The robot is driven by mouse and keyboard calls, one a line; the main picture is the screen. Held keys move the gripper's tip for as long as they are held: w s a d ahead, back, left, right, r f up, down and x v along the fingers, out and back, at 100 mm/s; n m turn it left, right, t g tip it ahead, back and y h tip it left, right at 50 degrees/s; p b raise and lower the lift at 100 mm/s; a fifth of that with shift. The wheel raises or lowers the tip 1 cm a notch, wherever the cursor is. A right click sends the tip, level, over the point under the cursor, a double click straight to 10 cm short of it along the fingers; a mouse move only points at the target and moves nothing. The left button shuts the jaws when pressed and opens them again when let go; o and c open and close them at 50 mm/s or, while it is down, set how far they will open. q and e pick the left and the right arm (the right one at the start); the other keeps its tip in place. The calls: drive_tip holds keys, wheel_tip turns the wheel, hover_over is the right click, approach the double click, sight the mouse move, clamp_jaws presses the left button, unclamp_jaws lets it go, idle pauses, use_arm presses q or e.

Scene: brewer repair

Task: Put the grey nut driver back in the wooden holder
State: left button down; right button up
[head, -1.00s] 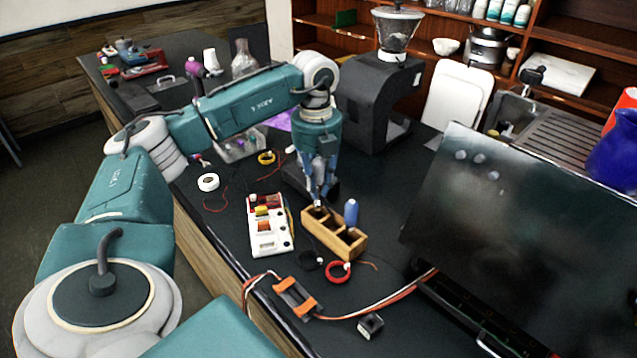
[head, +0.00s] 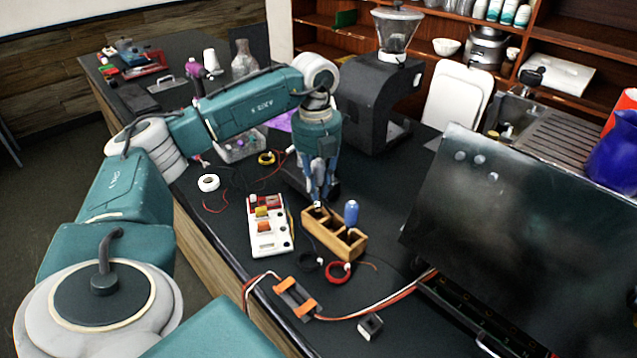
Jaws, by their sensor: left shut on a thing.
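The wooden holder (head: 350,254) stands on the dark bench near the middle of the head view. It has several compartments. A blue-handled tool (head: 351,212) stands upright in its right part. My left gripper (head: 319,200) points down over the left end of the holder, with its fingers close together. It is shut on the grey nut driver, which is mostly hidden between the fingers. A small dark tip shows just below them, at the holder's left compartment. I cannot tell how deep it sits. My right gripper is out of view.
A white meter (head: 266,240) lies left of the holder. Red tape (head: 337,272) and black tape lie in front. An orange battery holder (head: 296,300) with wires lies nearer. A large dark panel (head: 510,220) rises at right; a black grinder (head: 370,105) stands behind.

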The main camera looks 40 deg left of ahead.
sight(319, 202)
use_arm(q)
drive_tip(key=shift+f, duration=0.15)
drive_tip(key=shift+f+b, duration=0.8)
drive_tip(key=shift+f, duration=0.4)
drive_tip(key=shift+f+b, duration=0.7)
drive_tip(key=shift+f, duration=0.45)
drive_tip(key=c, duration=1)
unclamp_jaws()
drive_tip(key=shift+c, duration=0.2)
drive_tip(key=shift+r+p, duration=2.9)
drive_tip(key=shift+r, duration=0.65)
